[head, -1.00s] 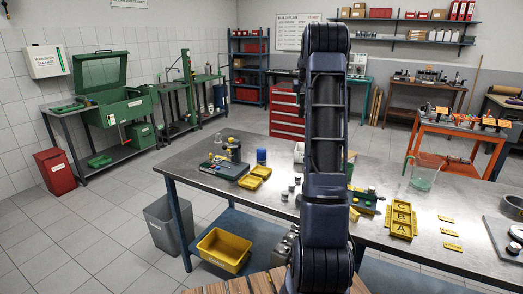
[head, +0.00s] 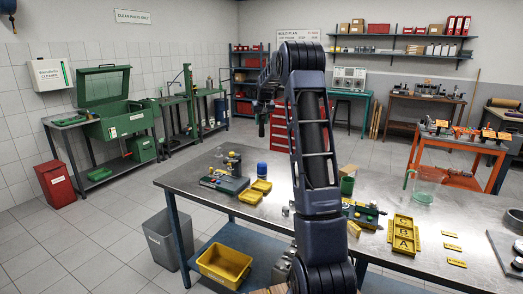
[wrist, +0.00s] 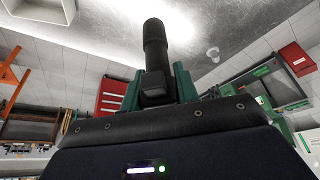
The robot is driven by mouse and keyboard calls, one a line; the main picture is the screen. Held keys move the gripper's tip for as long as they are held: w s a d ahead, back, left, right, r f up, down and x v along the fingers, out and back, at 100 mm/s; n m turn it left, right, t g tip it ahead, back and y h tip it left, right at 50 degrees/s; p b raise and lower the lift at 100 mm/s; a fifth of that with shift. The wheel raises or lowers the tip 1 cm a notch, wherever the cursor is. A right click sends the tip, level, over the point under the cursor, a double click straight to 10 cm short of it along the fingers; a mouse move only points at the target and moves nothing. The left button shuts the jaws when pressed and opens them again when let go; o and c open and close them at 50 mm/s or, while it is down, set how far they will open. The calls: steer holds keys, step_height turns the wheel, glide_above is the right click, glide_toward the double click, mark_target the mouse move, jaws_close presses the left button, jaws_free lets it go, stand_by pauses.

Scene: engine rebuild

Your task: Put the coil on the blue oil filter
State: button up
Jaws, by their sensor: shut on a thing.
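The blue oil filter (head: 262,169) stands upright on the left half of the metal workbench in the head view. My gripper (head: 262,124) is raised above and behind it in the picture, apart from it. In the wrist view my gripper (wrist: 156,88) has its green fingers shut on the coil (wrist: 155,48), a black part with a blocky end between the fingers and a cylindrical body reaching away from them. In the head view the coil is too small and dark to make out clearly.
My arm hides part of the bench.

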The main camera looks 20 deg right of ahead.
step_height(320, 180, down, 14)
steer(key=shift+f, duration=0.2)
stand_by(0.4)
steer(key=shift+f, duration=0.15)
steer(key=o, duration=1)
steer(key=v, duration=1.2)
steer(key=s+a+r, duration=0.3)
steer(key=s+r, duration=0.4)
steer(key=s, duration=0.4)
steer(key=s+a+r, duration=0.2)
steer(key=s, duration=0.6)
steer(key=s+a+r, duration=0.2)
steer(key=s, duration=0.5)
steer(key=s+a+f, duration=0.1)
steer(key=s+f, duration=0.1)
steer(key=s, duration=0.7)
steer(key=s+f, duration=0.2)
steer(key=s, duration=0.8)
steer(key=s+a+f, duration=0.1)
steer(key=s+f, duration=0.1)
steer(key=s, duration=0.7)
steer(key=shift+s+a+f, duration=0.15)
steer(key=shift+a+f, duration=0.2)
